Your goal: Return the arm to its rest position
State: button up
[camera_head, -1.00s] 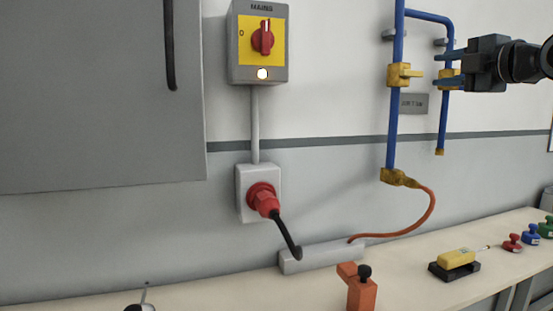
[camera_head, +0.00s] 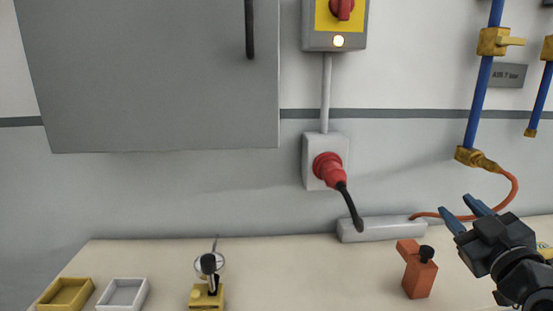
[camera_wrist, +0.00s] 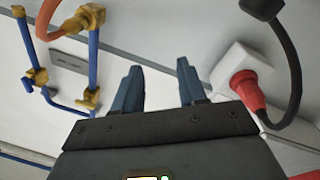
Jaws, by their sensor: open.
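My gripper (camera_head: 462,210) is at the right of the head view, black with blue fingers, above the right part of the bench. Its fingers point up and to the left, toward the wall. In the wrist view my gripper (camera_wrist: 158,85) shows two blue fingers spread apart with nothing between them. It is open and empty. Part of my arm shows at the lower right edge of the head view; the rest is out of frame.
An orange clamp block (camera_head: 418,272) stands left of my gripper. Behind are a grey bar (camera_head: 380,229), an orange hose (camera_head: 513,190), blue pipes (camera_head: 479,85) and a red plug (camera_head: 328,170). Yellow (camera_head: 66,293) and white (camera_head: 122,293) trays and a small stand (camera_head: 207,297) sit left.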

jog(key=s+a+f+m+g+p, duration=0.1)
jog(key=s+a+f+m, duration=0.2)
jog(key=s, duration=0.4)
jog(key=s+a+f+m+h, duration=0.1)
jog(key=s+a+f, duration=0.3)
jog(key=s+f, duration=0.2)
jog(key=s+a+f+m+g+p, duration=0.1)
jog(key=s+a+f, duration=0.25)
jog(key=s, duration=0.35)
jog(key=s+a+r+g+y+p, duration=0.1)
jog(key=s, duration=1.1)
jog(key=s+a+r+g+y+p, duration=0.1)
jog(key=s, duration=1.1)
jog(key=shift+s+a+r+m, duration=0.15)
jog(key=shift+a+r+m, duration=0.1)
jog(key=shift+a+m, duration=0.15)
